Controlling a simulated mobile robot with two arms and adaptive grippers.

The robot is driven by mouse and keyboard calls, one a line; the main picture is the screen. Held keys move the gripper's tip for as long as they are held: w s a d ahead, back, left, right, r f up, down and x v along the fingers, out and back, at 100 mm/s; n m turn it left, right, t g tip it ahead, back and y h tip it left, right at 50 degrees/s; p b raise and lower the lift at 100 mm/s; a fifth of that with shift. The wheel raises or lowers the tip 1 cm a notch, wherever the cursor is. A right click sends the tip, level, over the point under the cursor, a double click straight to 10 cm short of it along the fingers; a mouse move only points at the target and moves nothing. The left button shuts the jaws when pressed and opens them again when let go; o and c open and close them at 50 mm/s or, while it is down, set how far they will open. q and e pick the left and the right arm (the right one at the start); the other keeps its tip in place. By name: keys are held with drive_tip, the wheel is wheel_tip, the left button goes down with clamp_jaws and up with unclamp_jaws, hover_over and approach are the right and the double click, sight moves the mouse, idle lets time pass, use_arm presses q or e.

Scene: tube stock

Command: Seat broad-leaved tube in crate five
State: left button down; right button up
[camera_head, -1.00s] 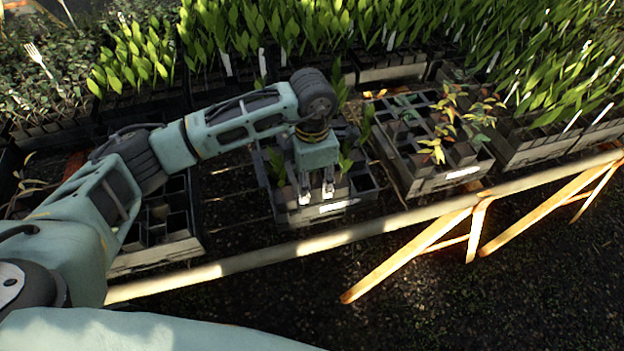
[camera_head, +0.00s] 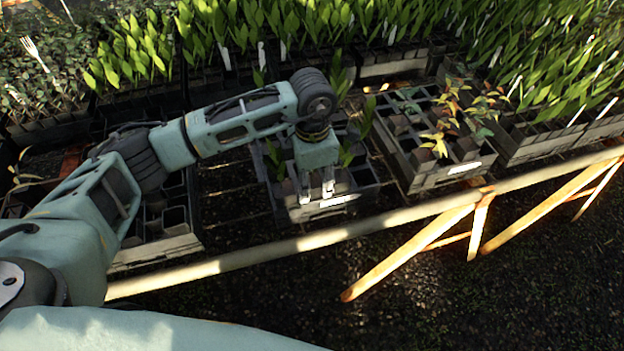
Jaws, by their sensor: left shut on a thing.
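My left gripper (camera_head: 316,192) points down over the front row of the middle crate (camera_head: 337,202). Its fingers are shut on a tube, which they mostly hide. I cannot tell whether its base rests in a cell. Upright broad green leaves (camera_head: 347,153) show just right of the gripper, and more leaves (camera_head: 274,156) show to its left. Which of these leaves belong to the held tube is unclear. The middle crate has a white label on its front and several dark cells. I cannot read any crate number. My right gripper is out of view.
A crate with red and yellow leaved plants (camera_head: 431,178) stands to the right. A mostly empty dark crate (camera_head: 172,244) stands to the left. Dense trays of green seedlings (camera_head: 134,58) fill the back. A pale rail (camera_head: 330,238) runs along the front edge.

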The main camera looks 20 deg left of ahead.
use_arm(q)
drive_tip(key=shift+f, duration=0.2)
drive_tip(key=c, duration=1)
unclamp_jaws()
drive_tip(key=shift+c, duration=0.2)
wheel_tip(320, 180, up, 12)
